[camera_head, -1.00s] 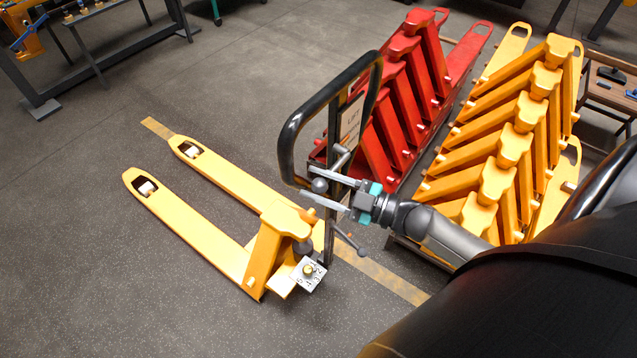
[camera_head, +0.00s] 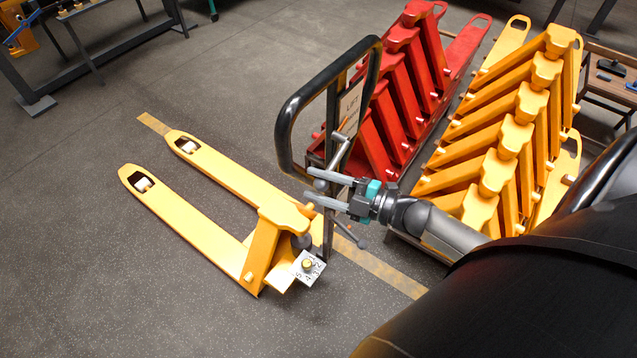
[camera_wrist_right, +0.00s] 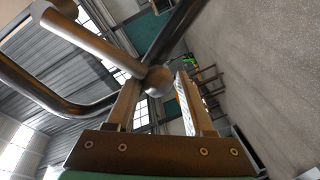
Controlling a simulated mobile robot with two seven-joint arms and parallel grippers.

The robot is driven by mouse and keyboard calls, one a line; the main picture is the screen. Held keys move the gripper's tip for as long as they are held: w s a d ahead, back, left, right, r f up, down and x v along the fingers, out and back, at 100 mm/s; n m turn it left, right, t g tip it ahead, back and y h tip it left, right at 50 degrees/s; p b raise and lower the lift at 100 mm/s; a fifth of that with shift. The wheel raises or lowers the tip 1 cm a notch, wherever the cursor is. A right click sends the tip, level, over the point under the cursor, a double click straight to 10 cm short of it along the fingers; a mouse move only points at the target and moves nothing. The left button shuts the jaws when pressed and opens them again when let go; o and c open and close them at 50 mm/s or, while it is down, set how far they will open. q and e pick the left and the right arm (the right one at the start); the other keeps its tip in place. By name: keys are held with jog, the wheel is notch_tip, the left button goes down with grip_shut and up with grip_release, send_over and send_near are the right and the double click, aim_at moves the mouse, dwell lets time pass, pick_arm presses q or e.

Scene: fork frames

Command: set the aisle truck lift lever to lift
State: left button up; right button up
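The yellow aisle truck (camera_head: 268,240) stands on the floor with a black looped handle (camera_head: 288,117) on its mast. A label reading LIFT (camera_head: 350,105) is on the mast. The metal lift lever (camera_head: 341,150) ends in a grey ball (camera_head: 320,184). In the right wrist view the lever's rod (camera_wrist_right: 95,43) comes from the upper left and its ball (camera_wrist_right: 158,82) lies between my fingertips. My right gripper (camera_head: 310,184) is open around the ball, with a gap visible on the right finger's side. Contact with the left finger is unclear. My left gripper is out of view.
Red trucks (camera_head: 400,90) and yellow trucks (camera_head: 510,135) stand in rows close behind the mast and right arm. A second short rod (camera_head: 350,235) sticks out low on the mast. A numbered plate (camera_head: 307,266) sits at its foot.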

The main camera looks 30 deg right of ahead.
jog(key=shift+o, duration=1.4)
jog(key=shift+d+f, duration=0.15)
jog(key=shift+d, duration=0.1)
jog(key=shift+o, duration=0.3)
jog(key=shift+w, duration=0.1)
jog(key=b+v, duration=0.1)
jog(key=v, duration=1.4)
